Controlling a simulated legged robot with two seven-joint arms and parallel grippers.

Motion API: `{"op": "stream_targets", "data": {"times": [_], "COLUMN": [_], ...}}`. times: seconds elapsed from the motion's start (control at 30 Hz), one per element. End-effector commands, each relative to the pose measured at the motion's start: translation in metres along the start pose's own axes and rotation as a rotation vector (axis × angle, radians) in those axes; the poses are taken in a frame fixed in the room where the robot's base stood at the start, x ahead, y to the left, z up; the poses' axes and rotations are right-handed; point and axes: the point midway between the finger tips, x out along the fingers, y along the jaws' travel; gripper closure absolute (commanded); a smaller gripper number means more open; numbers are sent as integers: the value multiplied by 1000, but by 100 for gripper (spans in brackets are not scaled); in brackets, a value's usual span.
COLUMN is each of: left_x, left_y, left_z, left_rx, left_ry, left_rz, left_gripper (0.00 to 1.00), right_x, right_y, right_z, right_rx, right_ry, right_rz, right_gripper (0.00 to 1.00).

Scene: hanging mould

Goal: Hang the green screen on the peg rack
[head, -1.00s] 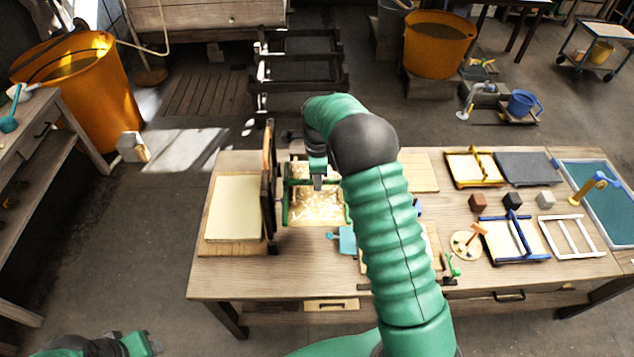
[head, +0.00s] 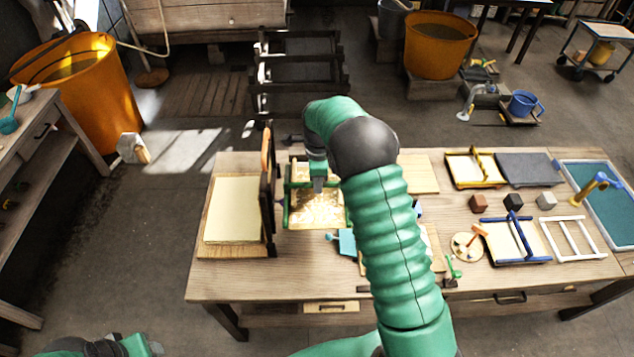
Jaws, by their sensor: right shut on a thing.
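The green screen (head: 288,207) is a green-edged frame with a pale golden, speckled middle, near the table's back edge, left of my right arm. My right gripper (head: 318,187) points down at its far side and is shut on it; the fingertips are partly hidden. I cannot tell whether the screen is clear of the table. A dark upright stand (head: 269,205), seen nearly edge-on just left of the screen, appears to be the peg rack. An orange-edged piece is at its top; its pegs are not clear. My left gripper (head: 152,346) is low at the left, away from the table.
A cream sheet on a board (head: 232,208) lies left of the rack. A teal tool (head: 346,241) lies in front of the screen. Yellow (head: 474,168), blue (head: 514,238) and white frames (head: 572,238) lie at right. The front left tabletop is clear.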

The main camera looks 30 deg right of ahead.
Motion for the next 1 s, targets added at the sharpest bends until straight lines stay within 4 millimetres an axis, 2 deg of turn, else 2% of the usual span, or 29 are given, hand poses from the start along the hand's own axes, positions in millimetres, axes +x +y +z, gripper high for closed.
{"op": "stream_targets", "data": {"times": [0.07,0.1,0.3,0.67,0.77,1.0], "left_x": [1,1,1,4,10,28], "left_y": [0,0,0,0,0,0], "left_z": [0,0,0,1,2,7], "left_rx": [0,0,0,0,0,0], "left_ry": [0,0,0,0,0,0], "left_rz": [0,0,0,0,0,0], "left_gripper": [50,50,50,50,50,50], "right_x": [2,2,2,-3,-18,-87], "right_y": [0,0,0,-1,-1,-2], "right_z": [0,0,0,0,1,0], "right_rx": [0,0,0,-1,-1,-1], "right_ry": [0,0,0,0,-1,-2], "right_rz": [0,0,0,-2,-4,-7], "right_gripper": [100,88,64,64,64,64]}}
